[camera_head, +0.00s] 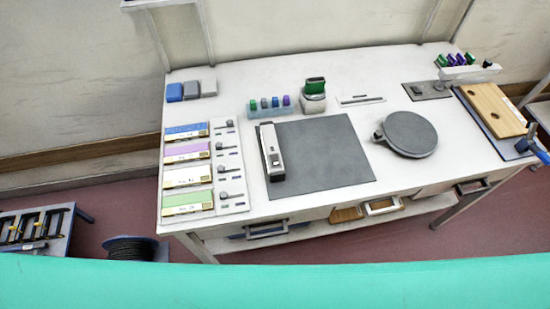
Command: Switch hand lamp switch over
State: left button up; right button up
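An elongated white and black device (271,152), which looks like the hand lamp, lies near the left edge of a dark grey mat (330,160) on the white workbench. Its long side runs roughly front to back. A small dark spot shows near its front half, but the switch and its position are too small to make out. Neither of my grippers is in view, and nothing touches the device.
Left of the mat is a panel with coloured labelled strips (187,167) and small knobs. Behind it stand a row of coloured pieces (268,104) and a green-topped holder (314,98). A grey round plate (410,134) stands right. The mat's middle is clear.

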aim_at(274, 158)
jog(key=k+j+u, duration=0.2)
jog(key=u, duration=0.2)
jog(key=k+j+u, duration=0.15)
jog(key=j+u, duration=0.25)
jog(key=l, duration=0.1)
